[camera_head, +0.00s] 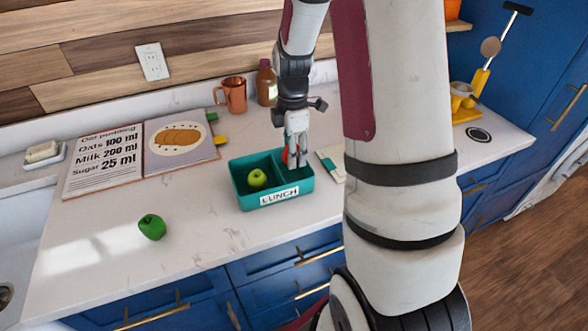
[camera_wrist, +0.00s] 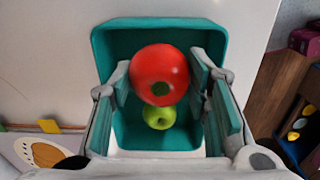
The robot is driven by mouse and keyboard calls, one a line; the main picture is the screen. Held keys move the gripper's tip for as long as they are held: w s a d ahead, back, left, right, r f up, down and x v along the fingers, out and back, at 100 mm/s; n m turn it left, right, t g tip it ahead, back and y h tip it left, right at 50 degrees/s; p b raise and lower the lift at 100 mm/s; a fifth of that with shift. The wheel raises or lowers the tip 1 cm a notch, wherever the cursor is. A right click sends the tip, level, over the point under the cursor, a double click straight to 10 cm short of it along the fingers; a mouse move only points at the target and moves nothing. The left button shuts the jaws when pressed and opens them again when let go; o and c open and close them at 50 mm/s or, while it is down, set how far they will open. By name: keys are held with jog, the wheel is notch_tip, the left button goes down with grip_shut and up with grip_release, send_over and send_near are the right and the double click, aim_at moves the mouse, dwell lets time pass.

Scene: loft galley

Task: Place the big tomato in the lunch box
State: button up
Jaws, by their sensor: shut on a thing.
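The big red tomato (camera_wrist: 160,75) is between the fingers of my gripper (camera_wrist: 168,92), which is shut on it. In the head view the gripper (camera_head: 296,150) points down at the right part of the teal lunch box (camera_head: 262,197), and only a sliver of the tomato (camera_head: 285,156) shows behind the fingers. In the wrist view the lunch box (camera_wrist: 120,32) lies behind the tomato. I cannot tell whether the tomato touches its floor. A green apple (camera_head: 257,178) sits in the box's left compartment and shows partly behind the tomato in the wrist view (camera_wrist: 159,118).
A green pepper (camera_head: 152,227) lies on the counter left of the box. An open recipe book (camera_head: 103,162), a copper mug (camera_head: 232,95) and a brown bottle (camera_head: 266,83) are behind. A pale flat item (camera_head: 333,163) lies right of the box. Counter in front of the book is mostly clear.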

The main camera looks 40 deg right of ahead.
aim_at(292, 177)
jog(key=shift+f, duration=2.95)
jog(key=shift+f, duration=0.2)
jog(key=o, duration=1.2)
jog(key=shift+r, duration=0.1)
